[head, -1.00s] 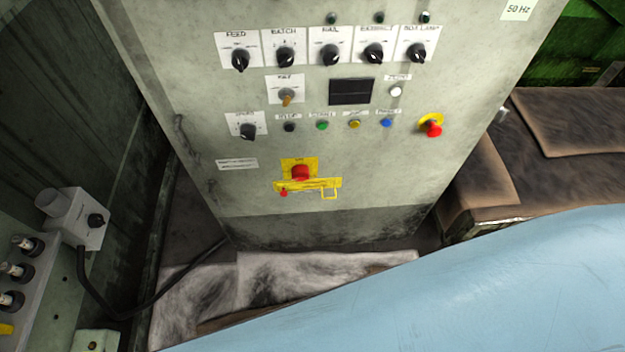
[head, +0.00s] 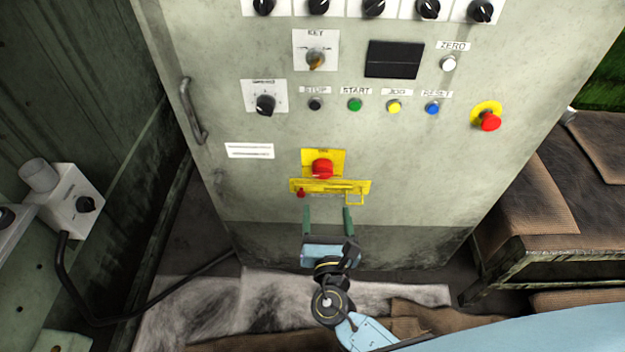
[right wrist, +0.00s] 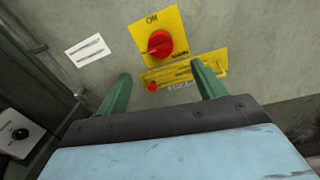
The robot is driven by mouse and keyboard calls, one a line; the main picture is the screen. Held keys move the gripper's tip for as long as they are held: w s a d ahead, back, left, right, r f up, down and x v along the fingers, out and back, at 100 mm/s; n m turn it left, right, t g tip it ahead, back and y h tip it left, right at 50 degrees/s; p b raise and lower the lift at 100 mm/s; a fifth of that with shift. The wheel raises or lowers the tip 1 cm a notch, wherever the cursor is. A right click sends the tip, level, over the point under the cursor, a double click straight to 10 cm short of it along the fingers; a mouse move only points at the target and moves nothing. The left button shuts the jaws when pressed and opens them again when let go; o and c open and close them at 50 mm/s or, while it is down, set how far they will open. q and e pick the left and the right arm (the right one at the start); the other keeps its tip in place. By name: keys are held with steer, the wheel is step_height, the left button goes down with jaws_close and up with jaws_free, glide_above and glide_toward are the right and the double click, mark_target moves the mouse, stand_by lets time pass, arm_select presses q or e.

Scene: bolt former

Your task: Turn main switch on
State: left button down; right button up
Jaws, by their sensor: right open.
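The main switch (head: 322,168) is a red rotary knob on a yellow plate, low on the grey cabinet front. My left gripper is not in view.
The cabinet (head: 220,130) carries several knobs and buttons above the switch and a red emergency stop (head: 489,121) at the right. A handle (head: 194,110) sticks out on its left edge. A grey box (head: 72,205) with a cable stands left. Brown padded benches (head: 530,200) stand right.

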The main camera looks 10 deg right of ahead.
mark_target(324, 175)
steer(key=b+x, duration=0.1)
steer(key=x, duration=0.9)
steer(key=shift+b, duration=0.3)
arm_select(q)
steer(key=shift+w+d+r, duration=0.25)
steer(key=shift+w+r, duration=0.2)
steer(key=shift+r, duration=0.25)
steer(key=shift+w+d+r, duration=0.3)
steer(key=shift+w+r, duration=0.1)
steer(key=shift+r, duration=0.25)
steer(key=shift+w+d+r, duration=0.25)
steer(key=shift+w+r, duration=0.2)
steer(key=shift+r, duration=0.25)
arm_select(e)
steer(key=shift+x, duration=0.8)
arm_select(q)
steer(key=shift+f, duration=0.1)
arm_select(e)
steer(key=shift+f, duration=0.1)
steer(key=c, duration=0.9)
